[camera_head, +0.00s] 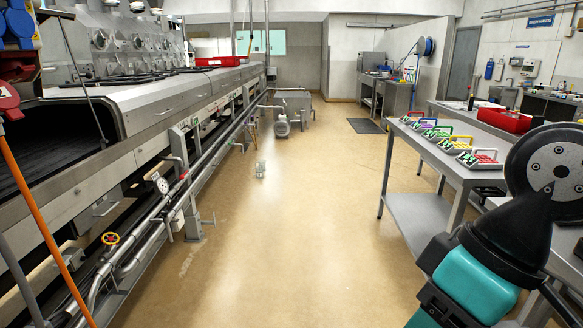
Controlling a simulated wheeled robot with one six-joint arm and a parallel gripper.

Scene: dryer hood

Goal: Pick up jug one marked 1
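I cannot make out a jug with a readable mark 1 in the head view. Part of my arm, black with a teal section, fills the lower right. My gripper's fingers do not show.
A long steel machine (165,108) with pipes and valves lines the left side. A steel table (418,153) on the right holds several colour-handled trays (481,158). A red bin (504,120) sits behind it. The tan floor (290,235) between is mostly clear.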

